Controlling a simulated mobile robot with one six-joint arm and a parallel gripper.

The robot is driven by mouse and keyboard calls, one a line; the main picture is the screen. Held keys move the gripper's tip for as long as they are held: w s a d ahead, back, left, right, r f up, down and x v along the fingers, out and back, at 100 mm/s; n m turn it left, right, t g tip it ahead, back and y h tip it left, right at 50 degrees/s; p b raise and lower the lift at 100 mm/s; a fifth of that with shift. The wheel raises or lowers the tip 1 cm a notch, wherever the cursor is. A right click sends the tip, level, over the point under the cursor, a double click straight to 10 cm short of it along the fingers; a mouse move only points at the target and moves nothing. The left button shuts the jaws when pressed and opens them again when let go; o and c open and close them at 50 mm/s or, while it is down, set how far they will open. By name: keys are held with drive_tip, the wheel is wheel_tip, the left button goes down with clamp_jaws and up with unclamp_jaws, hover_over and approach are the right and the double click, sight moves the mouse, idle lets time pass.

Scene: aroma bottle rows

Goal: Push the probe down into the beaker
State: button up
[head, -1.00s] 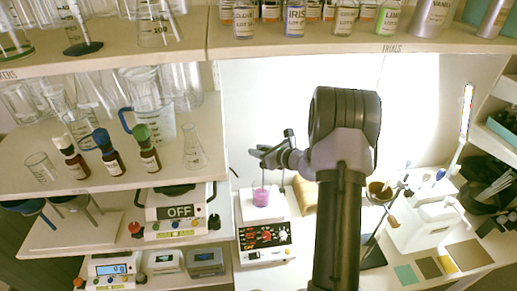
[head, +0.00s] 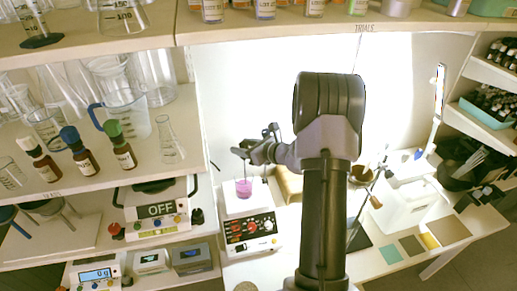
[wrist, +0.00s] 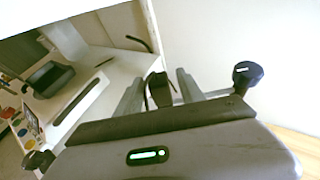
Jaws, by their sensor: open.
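The beaker (head: 244,188) with pink-purple liquid stands upright on the white plate of a stirrer (head: 250,235). A thin upright line above the beaker, perhaps the probe (head: 244,170), shows in the head view; its lower end is not clear. My gripper (head: 243,151) is above the beaker, apart from its rim. In the wrist view my gripper (wrist: 160,76) is open, with a small dark piece between the fingers; I cannot tell whether this is the probe's top. The beaker is hidden in the wrist view.
A dark knob on a stand (wrist: 247,74) is close to the right finger. Shelves with bottles (head: 122,150) and a balance reading OFF (head: 160,210) are at left.

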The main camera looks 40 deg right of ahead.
drive_tip(key=v, duration=1.5)
drive_tip(key=shift+p, duration=0.45)
drive_tip(key=shift+f, duration=0.15)
drive_tip(key=s+a+n+g+y+b, duration=0.1)
drive_tip(key=a+n+g+y+b, duration=0.2)
drive_tip(key=a+n, duration=0.75)
drive_tip(key=s+a+n+g+y+b, duration=0.25)
drive_tip(key=a+n+b, duration=0.25)
drive_tip(key=a, duration=1.1)
drive_tip(key=s+a+f+n+g+h+b, duration=0.2)
drive_tip(key=s+a+n+h+b, duration=0.3)
drive_tip(key=s+n, duration=0.8)
drive_tip(key=a+f+n+b, duration=0.1)
drive_tip(key=a+b, duration=0.1)
drive_tip(key=shift+s+n+b, duration=0.3)
drive_tip(key=shift+n+b, duration=0.05)
drive_tip(key=shift+b, duration=0.05)
drive_tip(key=shift+a+f, duration=0.1)
drive_tip(key=shift+a, duration=0.05)
